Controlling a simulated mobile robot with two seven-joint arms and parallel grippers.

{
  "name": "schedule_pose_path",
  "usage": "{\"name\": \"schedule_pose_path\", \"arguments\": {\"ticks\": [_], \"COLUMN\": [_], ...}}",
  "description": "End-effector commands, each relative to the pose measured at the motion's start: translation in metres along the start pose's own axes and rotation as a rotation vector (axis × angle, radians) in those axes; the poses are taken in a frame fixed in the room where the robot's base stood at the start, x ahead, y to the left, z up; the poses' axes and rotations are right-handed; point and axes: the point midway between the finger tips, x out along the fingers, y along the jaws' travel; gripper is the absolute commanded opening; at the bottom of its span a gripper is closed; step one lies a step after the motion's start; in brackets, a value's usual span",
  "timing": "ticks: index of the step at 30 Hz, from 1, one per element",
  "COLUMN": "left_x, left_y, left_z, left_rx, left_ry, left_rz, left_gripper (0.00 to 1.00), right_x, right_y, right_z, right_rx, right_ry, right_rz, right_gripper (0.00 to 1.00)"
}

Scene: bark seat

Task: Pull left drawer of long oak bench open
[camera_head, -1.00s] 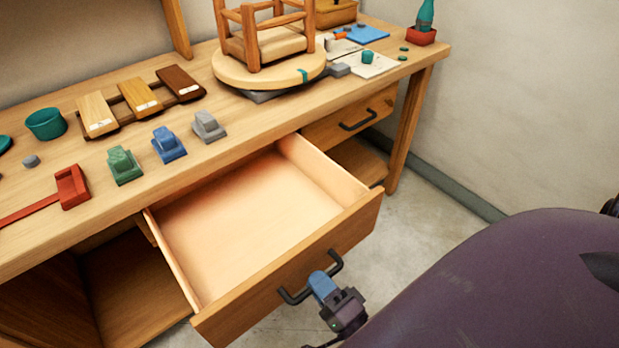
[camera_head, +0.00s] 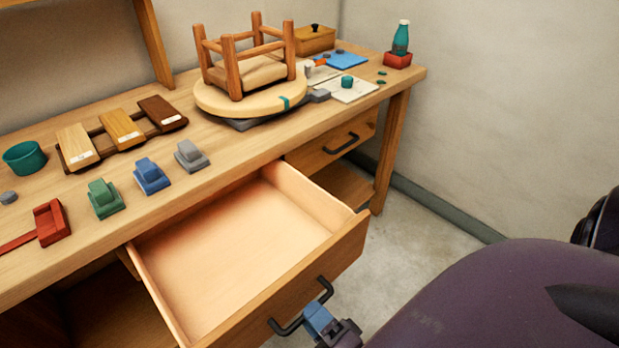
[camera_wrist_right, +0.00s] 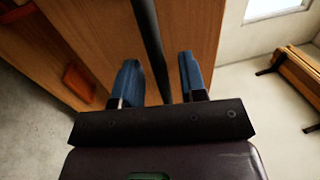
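The long oak bench (camera_head: 240,143) runs from the lower left to the back right in the head view. Its left drawer (camera_head: 345,245) is pulled well out, and its empty pale inside shows. The drawer's dark bar handle (camera_head: 277,326) is on the front panel. My right gripper (camera_head: 316,316) is at the right part of this handle. In the right wrist view the dark bar (camera_wrist_right: 149,45) runs between two blue fingers, with a gap on both sides, so the gripper (camera_wrist_right: 159,82) is open around it. My left gripper is not in view.
A second, shut drawer (camera_head: 317,155) is farther right under the bench top. A small stool (camera_head: 233,72) stands upside down on a round turntable (camera_head: 215,98). Coloured blocks, sample boards and a teal cup (camera_head: 25,158) are on the top. Bare floor (camera_head: 425,225) lies right of the bench.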

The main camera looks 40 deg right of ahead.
Motion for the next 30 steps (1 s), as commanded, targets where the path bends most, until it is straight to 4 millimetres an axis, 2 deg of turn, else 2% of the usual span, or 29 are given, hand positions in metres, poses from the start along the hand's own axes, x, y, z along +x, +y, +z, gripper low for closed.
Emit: {"name": "schedule_pose_path", "arguments": {"ticks": [9,15,21,30], "left_x": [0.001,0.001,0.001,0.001], "left_y": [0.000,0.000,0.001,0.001], "left_z": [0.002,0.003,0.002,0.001], "left_rx": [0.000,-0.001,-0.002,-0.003], "left_ry": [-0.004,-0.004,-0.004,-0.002], "left_rz": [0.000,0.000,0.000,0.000], "left_gripper": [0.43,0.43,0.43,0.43], "right_x": [-0.058,-0.085,-0.096,-0.097], "right_y": [0.001,0.000,0.000,0.000], "right_z": [0.000,0.000,0.000,0.000], "right_rx": [-0.001,0.001,0.001,0.001], "right_ry": [-0.001,-0.001,0.000,0.000], "right_rz": [0.006,0.003,0.001,0.000], "right_gripper": [0.39,0.39,0.39,0.39]}}
